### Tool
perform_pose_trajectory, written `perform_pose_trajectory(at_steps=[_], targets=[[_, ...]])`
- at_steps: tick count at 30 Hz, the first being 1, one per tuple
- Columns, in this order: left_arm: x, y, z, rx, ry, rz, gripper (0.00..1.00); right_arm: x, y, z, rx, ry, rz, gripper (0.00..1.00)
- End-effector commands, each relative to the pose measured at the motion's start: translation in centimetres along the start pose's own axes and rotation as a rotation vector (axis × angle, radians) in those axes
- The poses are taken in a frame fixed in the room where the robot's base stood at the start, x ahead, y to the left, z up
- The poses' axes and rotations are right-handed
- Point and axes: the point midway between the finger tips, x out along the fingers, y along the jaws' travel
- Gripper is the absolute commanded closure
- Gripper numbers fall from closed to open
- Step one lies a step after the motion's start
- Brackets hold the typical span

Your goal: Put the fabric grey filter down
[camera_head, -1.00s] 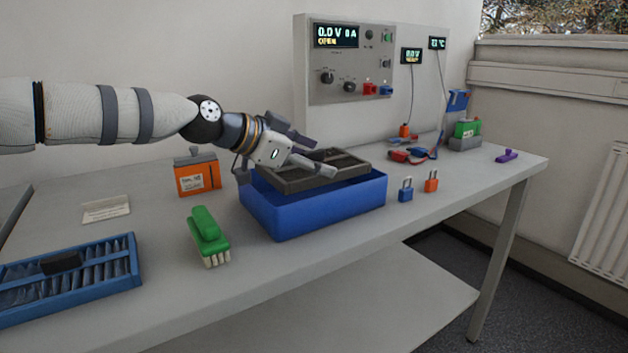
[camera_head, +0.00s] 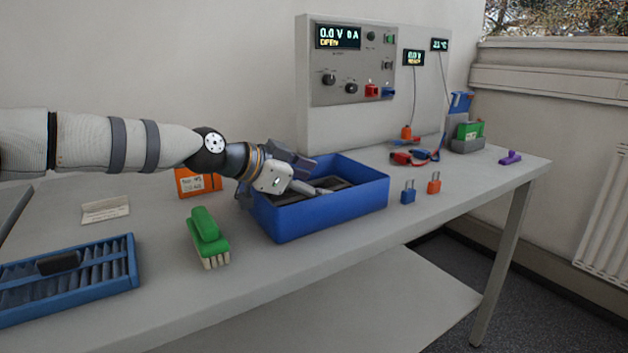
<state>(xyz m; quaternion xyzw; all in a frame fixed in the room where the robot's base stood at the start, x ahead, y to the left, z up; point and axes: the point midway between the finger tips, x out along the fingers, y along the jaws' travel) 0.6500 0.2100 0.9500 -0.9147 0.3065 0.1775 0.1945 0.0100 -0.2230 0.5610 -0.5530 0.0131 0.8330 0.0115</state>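The grey filter (camera_head: 340,186), a dark flat framed panel, sits low inside the blue bin (camera_head: 330,217), below its rim. The bin's front wall and my gripper hide much of it, so I cannot tell whether it touches the bin floor. My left gripper (camera_head: 318,178) reaches over the bin's left side, its fingers down at the filter. It appears shut on the filter, though the contact is hidden. My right gripper is out of view.
A green brush (camera_head: 207,232) and a blue pleated frame (camera_head: 95,268) lie left of the bin. An orange box (camera_head: 197,184) stands behind my arm. Blue (camera_head: 408,195) and orange (camera_head: 434,186) padlocks stand right of the bin. The cycler panel (camera_head: 350,75) rises behind.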

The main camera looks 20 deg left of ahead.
Motion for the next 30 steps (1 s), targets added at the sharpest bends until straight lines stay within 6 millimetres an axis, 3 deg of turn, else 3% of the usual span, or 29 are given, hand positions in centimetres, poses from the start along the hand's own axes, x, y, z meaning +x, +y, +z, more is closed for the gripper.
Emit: perform_pose_trajectory(at_steps=[7,10,18,21,25,30], targets=[[-0.1,0.1,-0.3,0.001,0.001,0.003,0.30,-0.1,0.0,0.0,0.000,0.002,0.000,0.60],[-0.9,-0.4,-1.8,0.004,0.005,-0.001,0.30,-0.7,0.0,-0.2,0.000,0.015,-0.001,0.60],[-9.0,-0.5,-2.0,0.005,0.011,-0.005,0.30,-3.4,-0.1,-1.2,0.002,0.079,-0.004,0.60],[-11.1,-0.4,-1.9,0.004,0.011,-0.004,0.30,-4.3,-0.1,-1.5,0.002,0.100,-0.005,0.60],[-12.4,-0.3,-1.5,0.003,0.005,0.000,0.30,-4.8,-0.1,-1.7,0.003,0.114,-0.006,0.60],[-12.6,-0.2,-1.1,0.000,0.000,0.003,0.30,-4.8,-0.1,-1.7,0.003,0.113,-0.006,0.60]])
